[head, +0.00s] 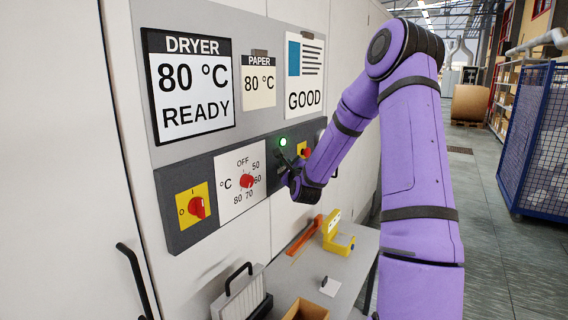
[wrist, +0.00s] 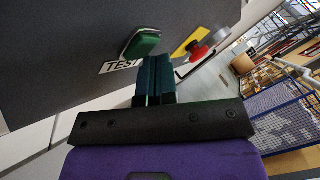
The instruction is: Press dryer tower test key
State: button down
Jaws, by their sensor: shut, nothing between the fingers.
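The green test key (wrist: 145,42) sits on the dark control panel above a white label (wrist: 118,66) reading TEST, partly covered by my fingers. In the wrist view my gripper (wrist: 154,62) is shut and empty. Its dark fingertips appear just below and right of the key; I cannot tell whether they touch the panel. In the head view my gripper (head: 287,178) is at the panel's right part, below a lit green lamp (head: 283,142). The key is hidden there behind my arm. The dryer display (head: 193,85) reads 80 °C READY.
A red knob on a yellow plate (head: 304,150) is right of my gripper. A temperature dial (head: 246,181) and red switch (head: 197,207) are to the left. Below, a bench (head: 335,275) carries a yellow tool (head: 337,236). A blue mesh cage (head: 540,145) stands right.

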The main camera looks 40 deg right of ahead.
jog(key=shift+s+d, duration=0.2)
jog(key=shift+s, duration=0.4)
jog(key=s, duration=0.1)
jog(key=s+d, duration=0.1)
jog(key=s, duration=0.2)
jog(key=shift+s+d, duration=0.3)
jog(key=shift+s, duration=0.05)
dwell(0.7)
jog(key=s+a+r+n+g+y, duration=0.3)
jog(key=a+r+n, duration=0.1)
jog(key=a+n, duration=0.5)
jog(key=s+a+r+n+g+y, duration=0.2)
jog(key=a+r+n, duration=0.2)
jog(key=a+n, duration=0.45)
jog(key=s+a+r+n+g+y, duration=0.1)
jog(key=s+a+n, duration=0.3)
jog(key=s, duration=0.5)
jog(key=s+a+r+n+g+y, duration=0.1)
jog(key=s+a+n+g, duration=0.2)
jog(key=s, duration=0.6)
jog(key=s+a+r+n+g+y, duration=0.1)
jog(key=s+a+n+g, duration=0.1)
jog(key=s+a+n, duration=0.4)
jog(key=s+n, duration=0.1)
jog(key=s, duration=0.2)
jog(key=shift+s+a+r+g, duration=0.2)
jog(key=shift+a+r+g, duration=0.05)
jog(key=shift+r+g, duration=0.05)
